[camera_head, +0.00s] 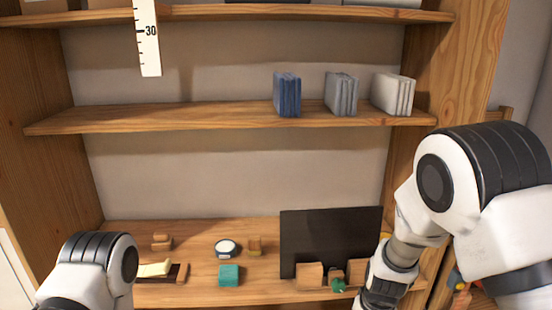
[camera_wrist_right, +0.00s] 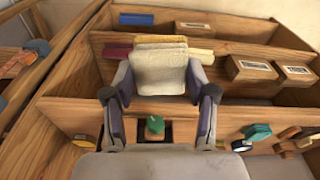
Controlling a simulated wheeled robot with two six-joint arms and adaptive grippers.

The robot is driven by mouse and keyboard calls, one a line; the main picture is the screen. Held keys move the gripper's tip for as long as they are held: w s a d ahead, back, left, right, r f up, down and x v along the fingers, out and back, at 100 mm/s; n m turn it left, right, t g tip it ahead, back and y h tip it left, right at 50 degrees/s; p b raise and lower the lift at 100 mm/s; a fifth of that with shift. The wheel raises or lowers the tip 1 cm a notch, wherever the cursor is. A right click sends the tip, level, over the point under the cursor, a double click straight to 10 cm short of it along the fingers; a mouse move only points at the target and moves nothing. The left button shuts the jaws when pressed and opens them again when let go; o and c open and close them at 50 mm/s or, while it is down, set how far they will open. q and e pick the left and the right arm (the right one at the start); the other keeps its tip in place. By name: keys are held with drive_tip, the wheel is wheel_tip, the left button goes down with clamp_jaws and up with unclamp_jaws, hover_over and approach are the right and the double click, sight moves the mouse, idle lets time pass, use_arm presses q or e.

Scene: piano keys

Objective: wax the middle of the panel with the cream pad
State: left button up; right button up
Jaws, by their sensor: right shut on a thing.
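A dark upright panel (camera_head: 315,236) stands at the right of the bottom shelf in the head view. My right gripper (camera_wrist_right: 160,88) shows in the right wrist view, its two grey-purple fingers on either side of a cream pad (camera_wrist_right: 161,75) with a yellowish layer along its far edge. It is shut on this pad. In the head view my right arm comes in front of the panel's right side, and the gripper itself cannot be made out. My left arm shows at lower left, but its gripper is out of view.
A flat cream-yellow piece (camera_head: 154,268), a teal block (camera_head: 229,275) and a round white-topped thing (camera_head: 228,247) sit on the bottom shelf. Small wooden blocks (camera_head: 309,275) stand before the panel. The wrist view shows wooden compartments with labelled blocks (camera_wrist_right: 252,70) and a green thing (camera_wrist_right: 155,125).

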drive_tip(key=shift+s+f+m, duration=0.3)
drive_tip(key=shift+s+m, duration=0.25)
drive_tip(key=shift+s, duration=0.1)
drive_tip(key=shift+s+f+m, duration=0.3)
drive_tip(key=shift+s+m, duration=0.25)
drive_tip(key=shift+s, duration=0.05)
drive_tip(key=shift+w+d, duration=0.25)
drive_tip(key=shift+w, duration=0.25)
drive_tip(key=shift+a, duration=0.1)
drive_tip(key=shift+m, duration=0.3)
